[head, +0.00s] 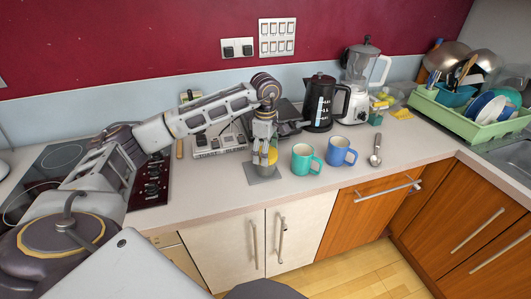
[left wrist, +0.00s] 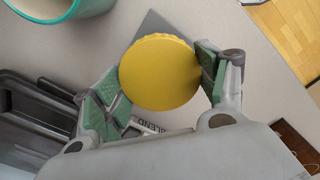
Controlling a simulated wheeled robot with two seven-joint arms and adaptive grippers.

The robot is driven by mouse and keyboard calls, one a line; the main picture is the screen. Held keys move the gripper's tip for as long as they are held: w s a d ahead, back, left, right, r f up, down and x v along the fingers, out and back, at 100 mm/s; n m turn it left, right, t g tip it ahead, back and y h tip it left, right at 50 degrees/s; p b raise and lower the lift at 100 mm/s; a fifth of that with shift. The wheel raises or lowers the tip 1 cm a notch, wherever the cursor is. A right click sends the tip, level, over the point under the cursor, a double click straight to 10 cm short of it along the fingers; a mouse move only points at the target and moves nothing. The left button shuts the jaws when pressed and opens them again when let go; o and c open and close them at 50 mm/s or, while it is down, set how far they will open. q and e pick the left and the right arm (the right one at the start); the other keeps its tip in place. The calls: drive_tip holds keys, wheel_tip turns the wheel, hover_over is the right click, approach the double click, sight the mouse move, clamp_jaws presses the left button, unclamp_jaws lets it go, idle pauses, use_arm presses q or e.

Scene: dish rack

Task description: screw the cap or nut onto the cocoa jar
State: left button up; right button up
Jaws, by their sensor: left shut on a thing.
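My left gripper (head: 265,148) points down over a grey square plate (head: 252,176) on the counter. In the left wrist view its green-padded fingers (left wrist: 155,88) are shut on a round yellow cap (left wrist: 160,72), one finger on each side. I cannot tell whether the cap is seated on the jar's thread. The cap's yellow also shows between the fingers in the head view (head: 272,156). My right gripper is not in view.
A teal mug (head: 302,160) and a blue mug (head: 339,152) stand just right of the plate. A black kettle (head: 319,103), a blender (head: 359,82) and a green dish rack (head: 465,119) stand behind. A cooktop (head: 62,157) is left.

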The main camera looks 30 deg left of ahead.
use_arm(q)
drive_tip(key=shift+f+m, duration=0.1)
drive_tip(key=shift+m, duration=0.8)
drive_tip(key=o, duration=1.2)
